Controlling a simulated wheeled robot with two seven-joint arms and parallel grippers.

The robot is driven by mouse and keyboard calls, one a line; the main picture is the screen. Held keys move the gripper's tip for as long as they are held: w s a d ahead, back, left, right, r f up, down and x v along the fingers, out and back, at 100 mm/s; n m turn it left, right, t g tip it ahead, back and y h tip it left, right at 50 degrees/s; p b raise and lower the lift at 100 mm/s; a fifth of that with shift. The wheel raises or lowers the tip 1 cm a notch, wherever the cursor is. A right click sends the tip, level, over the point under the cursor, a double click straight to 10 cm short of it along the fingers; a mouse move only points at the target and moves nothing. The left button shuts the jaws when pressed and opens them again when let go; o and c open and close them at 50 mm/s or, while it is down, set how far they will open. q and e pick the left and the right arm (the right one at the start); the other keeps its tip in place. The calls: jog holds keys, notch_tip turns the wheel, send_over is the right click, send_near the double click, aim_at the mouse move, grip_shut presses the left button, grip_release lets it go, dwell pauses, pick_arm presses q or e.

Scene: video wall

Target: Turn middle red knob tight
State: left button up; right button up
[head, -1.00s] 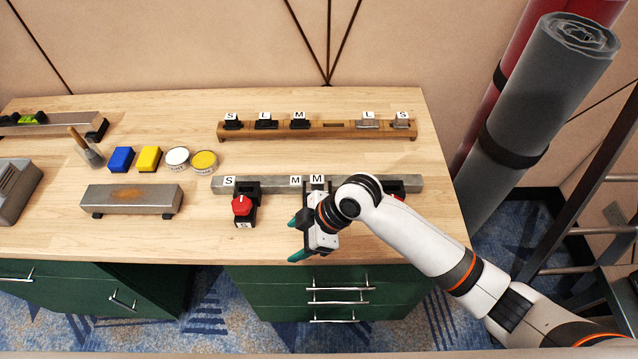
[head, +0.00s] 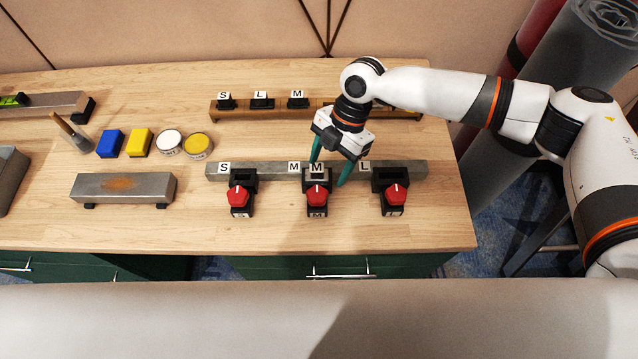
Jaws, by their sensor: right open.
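The middle red knob (head: 317,195) sits on a black clamp marked M at the front of a grey metal bar (head: 272,171). A left red knob (head: 238,195) and a right red knob (head: 396,194) sit on similar black clamps along the same bar. My right gripper (head: 328,173) is open and empty, its green fingers pointing down at the bar just behind the middle knob. One finger is left of the middle clamp's upper part and the other right of it. I cannot tell whether they touch it. My left gripper is not in view.
A wooden rail (head: 240,109) with lettered black pieces lies behind, partly hidden by my right arm. A rusty metal block (head: 123,188), blue block (head: 110,143), yellow block (head: 139,142) and two cans (head: 170,142) stand at left. The tabletop in front of the knobs is clear.

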aim_at(318, 193)
jog(key=p+x, duration=0.1)
jog(key=x, duration=0.7)
jog(key=shift+w, duration=0.1)
jog(key=shift+c, duration=0.3)
jog(key=c, duration=0.9)
